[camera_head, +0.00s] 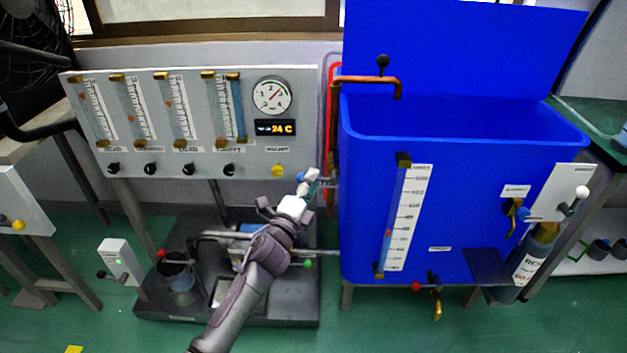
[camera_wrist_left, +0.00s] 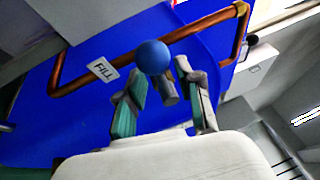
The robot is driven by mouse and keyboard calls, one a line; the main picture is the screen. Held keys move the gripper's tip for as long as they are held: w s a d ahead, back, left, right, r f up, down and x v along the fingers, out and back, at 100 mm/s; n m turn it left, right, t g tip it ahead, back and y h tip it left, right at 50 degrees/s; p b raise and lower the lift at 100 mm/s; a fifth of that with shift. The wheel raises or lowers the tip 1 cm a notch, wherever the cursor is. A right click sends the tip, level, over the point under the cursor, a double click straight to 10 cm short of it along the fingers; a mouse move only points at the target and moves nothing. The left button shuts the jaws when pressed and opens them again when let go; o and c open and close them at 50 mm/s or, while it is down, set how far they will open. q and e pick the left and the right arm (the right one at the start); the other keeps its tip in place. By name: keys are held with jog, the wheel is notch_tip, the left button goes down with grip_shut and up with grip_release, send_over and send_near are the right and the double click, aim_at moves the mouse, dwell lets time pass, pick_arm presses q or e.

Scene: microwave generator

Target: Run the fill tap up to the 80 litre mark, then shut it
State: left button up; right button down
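The fill tap's blue ball handle (camera_wrist_left: 153,57) shows between and just beyond my left fingertips in the wrist view, its grey stem running between the fingers. In the head view the blue ball (camera_head: 300,176) is small at the tank's left. My left gripper (camera_head: 308,187) is there; its teal-padded fingers (camera_wrist_left: 163,88) stand apart, with a gap at the right finger. A FILL label (camera_wrist_left: 102,69) sits by the copper pipe (camera_wrist_left: 205,22). The blue tank (camera_head: 360,215) carries a level gauge (camera_head: 396,212) with a red marker (camera_head: 388,233) low on it; its numbers are too small to read surely. My right gripper is out of view.
A grey flowmeter panel (camera_head: 190,100) with a dial (camera_head: 271,96) stands left of the tank. A copper spout (camera_head: 368,80) reaches over the tank's rim.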

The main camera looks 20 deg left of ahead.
pick_arm(q)
jog(key=shift+x, duration=0.85)
jog(key=shift+c, duration=0.4)
grip_shut()
